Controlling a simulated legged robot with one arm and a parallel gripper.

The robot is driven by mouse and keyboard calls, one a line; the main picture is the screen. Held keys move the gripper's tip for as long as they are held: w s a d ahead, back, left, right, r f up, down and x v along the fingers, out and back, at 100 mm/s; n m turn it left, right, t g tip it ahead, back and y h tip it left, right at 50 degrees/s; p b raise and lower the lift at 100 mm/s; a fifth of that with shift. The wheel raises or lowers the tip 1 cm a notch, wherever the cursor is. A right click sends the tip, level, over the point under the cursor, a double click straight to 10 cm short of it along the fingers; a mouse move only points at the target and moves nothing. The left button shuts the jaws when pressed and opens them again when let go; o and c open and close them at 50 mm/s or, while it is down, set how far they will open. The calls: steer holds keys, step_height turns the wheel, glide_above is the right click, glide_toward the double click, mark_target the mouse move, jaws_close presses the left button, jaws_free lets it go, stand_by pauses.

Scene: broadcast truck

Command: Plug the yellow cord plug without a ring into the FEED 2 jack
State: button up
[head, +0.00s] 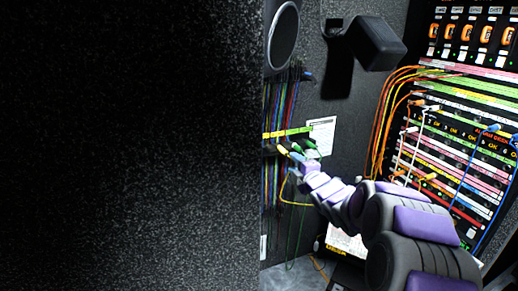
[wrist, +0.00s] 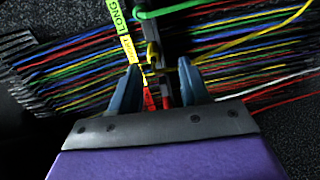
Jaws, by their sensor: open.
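My gripper (head: 297,157) reaches to the cord rack on the wall in the head view. In the wrist view my gripper (wrist: 158,66) has its two blue fingers apart, on either side of a narrow dark bar. A yellow piece (wrist: 152,56), possibly a plug, shows between the fingertips. A yellow cord (wrist: 240,43) runs from near the right fingertip to the upper right. I cannot tell whether a ring is on it. In the head view a yellow cord (head: 284,190) loops below the gripper. The jack panel (head: 455,150) stands at the right; its FEED 2 label is unreadable.
Many coloured cords (wrist: 75,75) hang on both sides of the bar. Orange cords (head: 385,115) and white cords (head: 405,150) are at the panel. A dark box-shaped lamp (head: 373,43) juts out above.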

mark_target(286, 154)
steer(key=shift+w+a+r+n+y+p, duration=0.4)
steer(key=shift+w+a+n+y+p, duration=0.1)
steer(key=shift+w+a+p, duration=0.2)
steer(key=p+x, duration=0.1)
steer(key=x, duration=0.1)
steer(key=p+x, duration=0.1)
steer(key=x, duration=0.1)
steer(key=d+x, duration=0.1)
steer(key=x, duration=0.2)
steer(key=shift+w+p, duration=0.3)
steer(key=shift+p, duration=0.1)
steer(key=shift+w+a, duration=0.1)
steer(key=shift+a, duration=0.45)
steer(key=shift+d, duration=0.7)
steer(key=shift+a, duration=0.1)
steer(key=shift+a+b, duration=0.35)
steer(key=shift+a, duration=0.1)
steer(key=shift+d, duration=0.15)
